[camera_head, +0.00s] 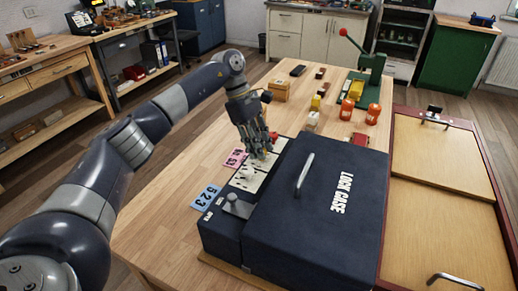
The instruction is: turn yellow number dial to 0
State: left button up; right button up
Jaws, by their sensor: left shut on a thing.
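The dark blue lock case (330,220) stands on the wooden table with its lid down and a grey bar handle on top. A narrow panel with pale plates (246,179) runs along its left side. My left gripper (261,154) points down at the far end of this panel and is shut on the yellow number dial (263,156). Only a little yellow shows between the fingers, and the dial's number is hidden. My right gripper is not in view.
A pink card (234,158) and a blue card (205,197) marked 523 lie left of the panel. A grey lever (237,206) stands at its near end. A green press (370,75), orange objects (373,114) and small blocks stand farther back. A wooden panel (440,210) lies right.

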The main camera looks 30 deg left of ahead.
pick_arm(q)
jog(key=shift+w+r+m+g, duration=0.1)
jog(key=shift+m+g, duration=0.15)
jog(key=shift+m, duration=0.55)
jog(key=shift+w+r+m+g, duration=0.1)
jog(key=shift+m+g, duration=0.15)
jog(key=shift+m, duration=0.55)
jog(key=o, duration=1.1)
jog(key=shift+f, duration=0.1)
jog(key=shift+c, duration=0.2)
jog(key=v, duration=1.2)
jog(key=shift+d, duration=0.2)
